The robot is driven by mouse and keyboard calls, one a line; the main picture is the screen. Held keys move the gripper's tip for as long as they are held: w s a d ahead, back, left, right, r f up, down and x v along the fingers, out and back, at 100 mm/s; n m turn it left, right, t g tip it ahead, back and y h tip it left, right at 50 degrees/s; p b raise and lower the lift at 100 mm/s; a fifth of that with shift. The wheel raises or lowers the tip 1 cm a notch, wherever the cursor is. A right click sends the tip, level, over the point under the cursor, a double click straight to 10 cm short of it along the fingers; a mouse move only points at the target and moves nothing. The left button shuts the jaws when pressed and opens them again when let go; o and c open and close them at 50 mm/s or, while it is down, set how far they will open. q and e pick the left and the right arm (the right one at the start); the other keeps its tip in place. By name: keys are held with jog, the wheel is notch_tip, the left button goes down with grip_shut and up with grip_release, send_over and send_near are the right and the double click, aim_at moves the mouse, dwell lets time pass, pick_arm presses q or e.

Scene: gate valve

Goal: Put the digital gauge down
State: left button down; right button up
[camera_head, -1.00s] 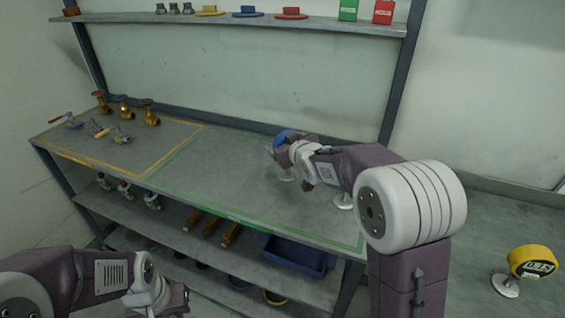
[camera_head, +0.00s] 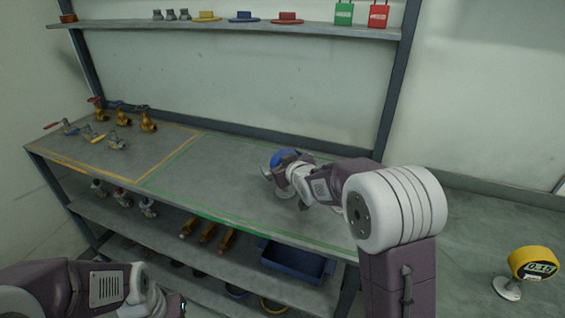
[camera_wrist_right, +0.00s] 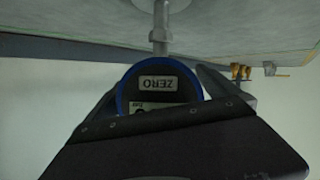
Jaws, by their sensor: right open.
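A blue-rimmed digital gauge (camera_head: 283,158) is upright on the bench's green-outlined area, with my right gripper (camera_head: 275,174) beside it, its fingers partly hidden. In the right wrist view the gauge (camera_wrist_right: 160,82) appears upside down between my open jaws, with a "ZERO" label and its stem running to a base at the bench surface. Whether a finger still touches it I cannot tell. My left gripper (camera_head: 178,305) is low at the bottom left, away from the bench; its fingers are too small and cut off to judge.
A yellow digital gauge (camera_head: 533,262) stands on a white base at the far right. Several valves (camera_head: 122,118) stand in the yellow-outlined area (camera_head: 165,155) at left. A blue bin (camera_head: 298,262) is on the lower shelf. The middle of the bench top (camera_head: 215,170) is clear.

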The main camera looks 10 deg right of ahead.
jog(key=shift+r, duration=0.2)
jog(key=shift+s+r, duration=0.1)
jog(key=shift+s, duration=0.15)
jog(key=v, duration=1.1)
jog(key=shift+s+r+p, duration=0.15)
jog(key=shift+s+p, duration=0.15)
jog(key=shift+p, duration=0.05)
